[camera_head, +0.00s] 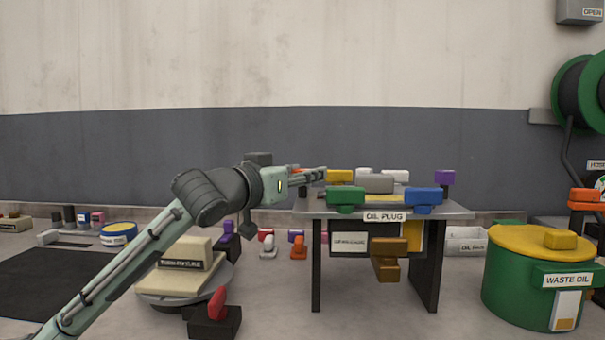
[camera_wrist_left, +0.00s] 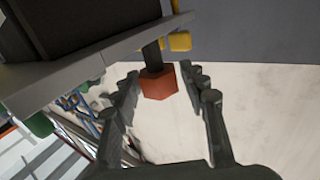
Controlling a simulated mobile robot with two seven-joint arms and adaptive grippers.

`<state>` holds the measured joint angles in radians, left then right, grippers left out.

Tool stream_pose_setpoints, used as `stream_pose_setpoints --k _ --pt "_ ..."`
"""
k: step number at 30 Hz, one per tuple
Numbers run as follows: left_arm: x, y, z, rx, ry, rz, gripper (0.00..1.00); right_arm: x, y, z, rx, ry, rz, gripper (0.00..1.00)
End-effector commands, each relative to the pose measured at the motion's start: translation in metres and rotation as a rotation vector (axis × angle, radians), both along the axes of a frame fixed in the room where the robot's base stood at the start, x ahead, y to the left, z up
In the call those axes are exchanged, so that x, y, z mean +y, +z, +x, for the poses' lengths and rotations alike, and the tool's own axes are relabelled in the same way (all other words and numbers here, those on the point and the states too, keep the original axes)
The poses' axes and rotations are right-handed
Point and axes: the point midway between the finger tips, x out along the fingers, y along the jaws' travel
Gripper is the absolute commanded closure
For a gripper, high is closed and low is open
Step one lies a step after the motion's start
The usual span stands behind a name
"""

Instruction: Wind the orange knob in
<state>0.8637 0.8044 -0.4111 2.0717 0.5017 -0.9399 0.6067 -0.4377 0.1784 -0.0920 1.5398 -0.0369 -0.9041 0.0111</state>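The orange knob (camera_wrist_left: 158,84) shows as a red-orange block on a dark stem in the left wrist view. The stem comes from the edge of a grey slab. My left gripper (camera_wrist_left: 161,74) is open, with one dark finger on each side of the knob. I cannot tell whether either finger touches it. In the head view my left gripper (camera_head: 313,175) is at the left end of the table marked OIL PLUG (camera_head: 455,212). It mostly hides the knob there; a small orange patch shows behind it. My right gripper is in neither view.
Green (camera_head: 345,196), blue (camera_head: 423,196) and grey (camera_head: 374,183) blocks stand on the table. A green WASTE OIL drum (camera_head: 510,285) stands at the right. A turntable (camera_head: 165,296) with beige blocks and a red-handled block (camera_head: 217,308) are on the floor below my arm.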

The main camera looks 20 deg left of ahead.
Motion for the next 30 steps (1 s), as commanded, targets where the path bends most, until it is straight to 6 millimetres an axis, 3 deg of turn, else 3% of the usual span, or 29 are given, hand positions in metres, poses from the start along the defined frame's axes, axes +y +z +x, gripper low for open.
stream_pose_setpoints --k 1,9,20,30 --pt "0.0001 -0.0001 -0.0001 0.0 0.0 0.0 0.67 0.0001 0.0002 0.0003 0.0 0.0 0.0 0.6" --pt "0.0001 -0.0002 -0.0002 0.0 0.0 0.0 0.99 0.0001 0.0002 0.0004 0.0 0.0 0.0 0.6" --pt "0.0017 -0.0008 0.0003 0.002 -0.065 0.001 0.99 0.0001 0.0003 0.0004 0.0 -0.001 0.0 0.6" --pt "0.0035 -0.0003 0.001 0.001 -0.297 -0.003 0.99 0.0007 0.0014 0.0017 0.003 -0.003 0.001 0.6"
